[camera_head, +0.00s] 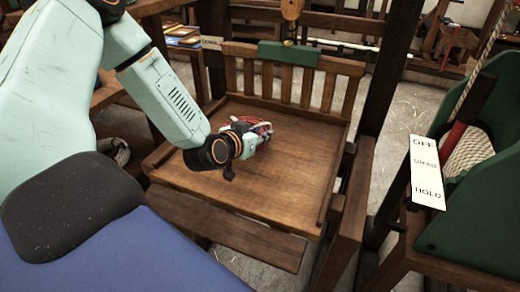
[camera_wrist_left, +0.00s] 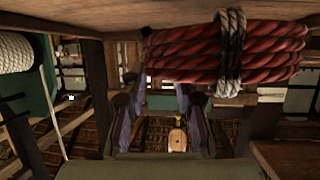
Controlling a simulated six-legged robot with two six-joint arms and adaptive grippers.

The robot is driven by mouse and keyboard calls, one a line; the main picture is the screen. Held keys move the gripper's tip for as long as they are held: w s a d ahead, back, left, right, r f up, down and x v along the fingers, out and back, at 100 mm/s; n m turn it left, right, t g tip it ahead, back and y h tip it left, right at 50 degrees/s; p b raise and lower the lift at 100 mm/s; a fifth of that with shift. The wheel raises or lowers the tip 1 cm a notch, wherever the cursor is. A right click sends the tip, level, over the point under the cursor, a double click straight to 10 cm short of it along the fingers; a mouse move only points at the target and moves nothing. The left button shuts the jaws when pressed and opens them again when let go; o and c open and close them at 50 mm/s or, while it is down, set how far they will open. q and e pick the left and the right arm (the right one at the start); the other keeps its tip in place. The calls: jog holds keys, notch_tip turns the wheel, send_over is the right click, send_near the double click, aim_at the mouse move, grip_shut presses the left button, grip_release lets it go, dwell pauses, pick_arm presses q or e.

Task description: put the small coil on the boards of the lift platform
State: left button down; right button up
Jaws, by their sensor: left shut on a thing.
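The small coil is red rope bound with a pale and dark cord. It shows in the head view (camera_head: 264,129), partly hidden behind my left gripper (camera_head: 250,139), and large at the top of the left wrist view (camera_wrist_left: 270,50). My left gripper, also in the left wrist view (camera_wrist_left: 160,95), is shut on the coil. The lift platform's brown boards (camera_head: 285,180) lie under the gripper and coil. The coil is low over the back middle of the boards; I cannot tell whether it touches them. My right gripper is not in view.
A slatted rail with a green block (camera_head: 289,53) closes the platform's back. Dark posts (camera_head: 381,75) stand at its right. A green machine with an OFF, DRAG, HOLD plate (camera_head: 427,173) stands further right. The platform's front boards are bare.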

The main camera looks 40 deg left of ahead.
pick_arm(q)
jog(key=shift+w+d+f+b, duration=0.1)
jog(key=shift+d+f+b, duration=0.1)
jog(key=shift+f+b, duration=0.25)
jog(key=f+b, duration=0.1)
jog(key=f, duration=0.2)
jog(key=shift+a, duration=0.2)
jog(key=shift+d+r, duration=0.1)
jog(key=shift+r, duration=0.05)
jog(key=c, duration=1.5)
grip_release()
jog(key=shift+f, duration=0.2)
jog(key=o, duration=0.5)
jog(key=shift+r, duration=0.1)
